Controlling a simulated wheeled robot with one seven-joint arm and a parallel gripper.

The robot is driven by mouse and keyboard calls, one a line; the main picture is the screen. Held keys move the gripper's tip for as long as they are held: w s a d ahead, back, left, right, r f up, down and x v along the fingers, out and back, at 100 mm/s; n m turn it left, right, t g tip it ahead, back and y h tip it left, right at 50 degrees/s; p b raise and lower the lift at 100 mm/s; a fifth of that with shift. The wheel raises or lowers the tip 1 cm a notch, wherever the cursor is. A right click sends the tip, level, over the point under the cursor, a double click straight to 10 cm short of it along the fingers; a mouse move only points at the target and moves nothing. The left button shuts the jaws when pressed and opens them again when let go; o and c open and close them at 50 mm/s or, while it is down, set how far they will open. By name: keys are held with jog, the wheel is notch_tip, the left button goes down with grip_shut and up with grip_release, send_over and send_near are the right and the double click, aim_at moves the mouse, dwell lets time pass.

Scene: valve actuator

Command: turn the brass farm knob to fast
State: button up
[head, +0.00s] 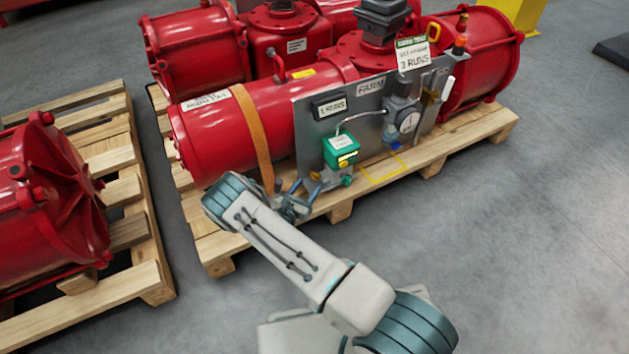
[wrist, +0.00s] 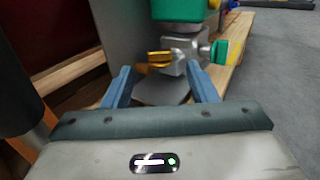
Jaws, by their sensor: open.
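The brass knob (wrist: 158,60) shows in the wrist view on a grey metal fitting (wrist: 184,47), under a green box (wrist: 178,8). It sits ahead of my gripper (wrist: 160,78), between the lines of the two blue fingers. The fingers are apart, with nothing held between them; I cannot tell how close they are to the knob. In the head view my gripper (head: 299,192) is low at the left of the green box (head: 341,148), and the knob is small and hard to make out there. No fast marking is readable.
A green knob (wrist: 220,51) sticks out right of the fitting. The grey panel (head: 309,136) marked FARM, with a gauge (head: 408,122), stands before the red actuator (head: 212,125) on a wooden pallet (head: 455,150). Grey floor (head: 520,230) is clear at right.

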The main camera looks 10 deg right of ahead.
aim_at(316, 175)
jog(key=b+x, duration=0.1)
jog(key=x, duration=0.4)
jog(key=shift+w+d, duration=0.2)
jog(key=shift+w, duration=0.05)
jog(key=c, duration=1)
